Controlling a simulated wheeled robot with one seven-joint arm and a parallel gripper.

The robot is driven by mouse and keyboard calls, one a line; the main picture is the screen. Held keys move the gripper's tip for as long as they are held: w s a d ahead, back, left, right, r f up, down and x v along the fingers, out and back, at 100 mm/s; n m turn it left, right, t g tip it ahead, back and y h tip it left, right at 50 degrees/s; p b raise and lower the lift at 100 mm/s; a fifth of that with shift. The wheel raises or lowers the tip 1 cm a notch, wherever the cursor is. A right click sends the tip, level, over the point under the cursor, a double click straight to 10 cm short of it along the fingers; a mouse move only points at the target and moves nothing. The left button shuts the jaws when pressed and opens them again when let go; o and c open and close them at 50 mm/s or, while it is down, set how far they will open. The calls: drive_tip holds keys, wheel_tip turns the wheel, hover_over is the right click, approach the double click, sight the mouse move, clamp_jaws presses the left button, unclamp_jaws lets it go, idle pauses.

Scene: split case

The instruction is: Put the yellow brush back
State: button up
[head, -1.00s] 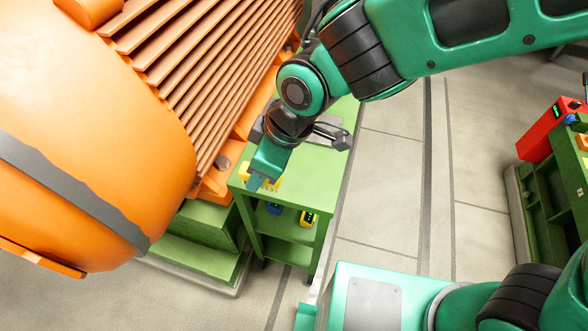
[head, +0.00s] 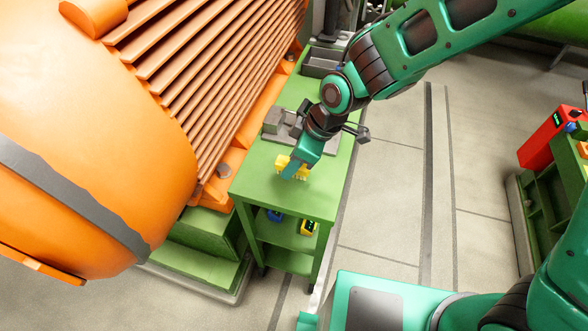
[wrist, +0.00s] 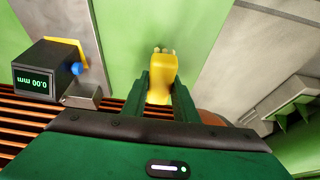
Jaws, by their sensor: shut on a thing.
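The yellow brush (head: 283,161) is held by my gripper (head: 294,170) over the front part of the green bench top. In the wrist view the brush (wrist: 162,74) sits between the two dark green fingers of my gripper (wrist: 161,85), with pale tips at its far end. The fingers are shut on it and hide part of its sides. I cannot tell exactly how high above the bench top it is.
The green bench (head: 262,190) has a grey plate (head: 325,143) behind my gripper and a grey tray (head: 318,65) farther back. A gauge (wrist: 47,76) reading 0.00 mm is at the left in the wrist view. The orange ribbed machine (head: 205,85) borders the bench.

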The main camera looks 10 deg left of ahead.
drive_tip(key=shift+f, duration=1.75)
drive_tip(key=o, duration=1)
drive_tip(key=shift+f, duration=0.1)
drive_tip(key=shift+o, duration=0.2)
